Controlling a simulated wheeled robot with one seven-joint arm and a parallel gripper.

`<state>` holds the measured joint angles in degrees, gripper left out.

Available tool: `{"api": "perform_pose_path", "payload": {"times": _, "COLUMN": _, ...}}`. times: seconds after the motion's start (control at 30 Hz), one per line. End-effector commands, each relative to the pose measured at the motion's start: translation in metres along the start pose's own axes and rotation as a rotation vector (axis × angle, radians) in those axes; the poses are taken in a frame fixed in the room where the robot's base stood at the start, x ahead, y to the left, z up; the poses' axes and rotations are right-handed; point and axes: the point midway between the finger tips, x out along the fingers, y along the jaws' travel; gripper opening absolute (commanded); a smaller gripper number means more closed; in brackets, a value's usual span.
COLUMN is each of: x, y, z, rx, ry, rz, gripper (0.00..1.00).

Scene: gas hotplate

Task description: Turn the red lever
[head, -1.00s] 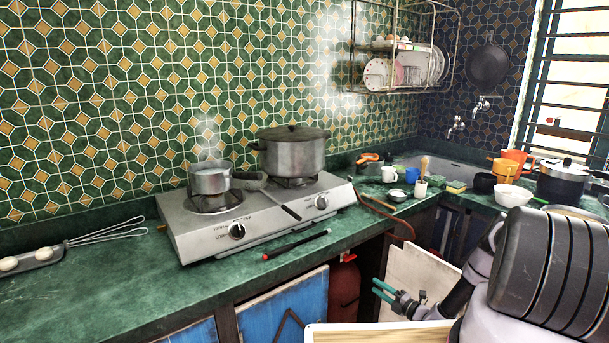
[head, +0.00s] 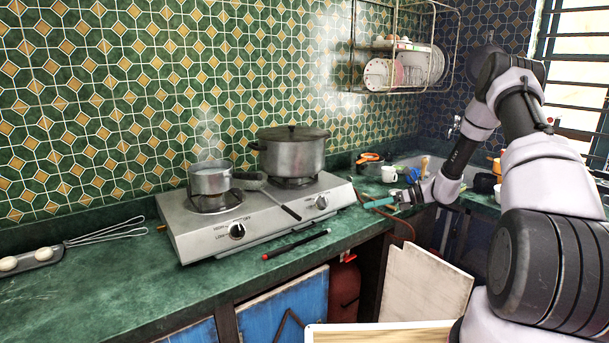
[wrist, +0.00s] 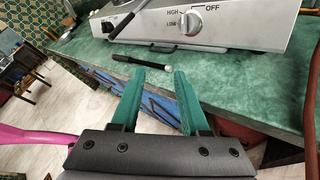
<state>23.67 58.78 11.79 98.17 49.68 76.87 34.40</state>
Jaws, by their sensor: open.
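The red lever (head: 349,257) sits on top of the red gas cylinder (head: 343,290), in the open space under the counter. In the wrist view I cannot make out the lever. My gripper (head: 368,204) has teal fingers and is above the front edge of the counter, right of the stove, higher than the lever and to its right. Its fingers point left in the head view. In the wrist view my gripper (wrist: 167,72) is open with nothing between the fingers.
The counter edge (head: 345,243) overhangs the lever. A stove (head: 262,222) carries a steaming saucepan (head: 210,178) and a large pot (head: 292,152). A black and red stick (head: 296,245) lies in front of it. A pale door panel (head: 425,285) stands right of the cylinder.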

Motion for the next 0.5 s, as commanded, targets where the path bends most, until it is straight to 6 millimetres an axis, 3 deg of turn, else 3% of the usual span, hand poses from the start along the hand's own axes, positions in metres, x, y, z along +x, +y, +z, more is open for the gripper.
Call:
{"api": "perform_pose_path", "payload": {"times": 0.03, "x": -0.007, "y": 0.018, "z": 0.020, "rx": -0.084, "ry": 0.050, "rz": 0.001, "gripper": 0.45}}
{"api": "perform_pose_path", "payload": {"times": 0.2, "x": -0.027, "y": 0.078, "z": 0.064, "rx": -0.355, "ry": 0.218, "rz": 0.009, "gripper": 0.45}}
{"api": "perform_pose_path", "payload": {"times": 0.5, "x": -0.069, "y": 0.188, "z": 0.116, "rx": -0.826, "ry": 0.498, "rz": 0.018, "gripper": 0.45}}
